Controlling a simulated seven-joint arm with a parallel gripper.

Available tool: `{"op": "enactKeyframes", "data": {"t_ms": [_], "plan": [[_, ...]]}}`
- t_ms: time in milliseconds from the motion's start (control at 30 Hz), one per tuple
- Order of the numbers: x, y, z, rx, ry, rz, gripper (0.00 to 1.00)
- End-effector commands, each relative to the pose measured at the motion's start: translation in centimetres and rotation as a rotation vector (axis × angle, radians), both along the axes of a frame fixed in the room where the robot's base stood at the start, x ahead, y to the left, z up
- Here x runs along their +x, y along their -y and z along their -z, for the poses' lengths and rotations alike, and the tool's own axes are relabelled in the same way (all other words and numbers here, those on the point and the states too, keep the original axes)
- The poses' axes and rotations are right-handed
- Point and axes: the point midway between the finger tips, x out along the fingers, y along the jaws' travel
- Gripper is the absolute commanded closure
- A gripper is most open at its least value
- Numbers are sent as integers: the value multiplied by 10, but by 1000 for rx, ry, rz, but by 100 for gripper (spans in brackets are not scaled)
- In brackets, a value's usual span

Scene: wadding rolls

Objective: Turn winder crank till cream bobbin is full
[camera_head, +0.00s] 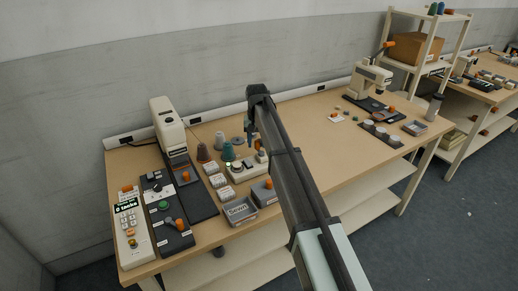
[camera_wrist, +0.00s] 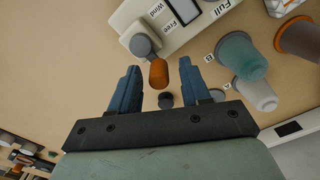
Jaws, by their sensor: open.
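The winder (camera_head: 240,174) is a pale box in the middle of the left table group. The wrist view shows its white body (camera_wrist: 197,28) with the labels Wind, Free and Full. Its crank is a grey arm (camera_wrist: 141,46) ending in an orange knob (camera_wrist: 159,73). My gripper (camera_wrist: 159,67) is open, its blue fingers on either side of the knob's line. Whether a finger touches the knob I cannot tell. A pale cup-shaped piece (camera_wrist: 262,97) sits by label A; I cannot tell if it is the cream bobbin. In the head view my gripper (camera_head: 254,138) is over the winder.
A teal cone (camera_wrist: 241,56) and a brown-orange cone (camera_wrist: 298,38) stand close to the right. A grey tray (camera_head: 240,211) and several white labelled blocks are in front. A sewing machine (camera_head: 168,128) stands left. The table's middle right is clear.

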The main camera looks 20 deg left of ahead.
Motion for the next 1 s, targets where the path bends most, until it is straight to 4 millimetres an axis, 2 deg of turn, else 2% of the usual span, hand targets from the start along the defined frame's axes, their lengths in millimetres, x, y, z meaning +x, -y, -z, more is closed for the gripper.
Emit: {"op": "enactKeyframes", "data": {"t_ms": [1000], "plan": [[0, 0, -63, 0, 0, 0, 53]]}}
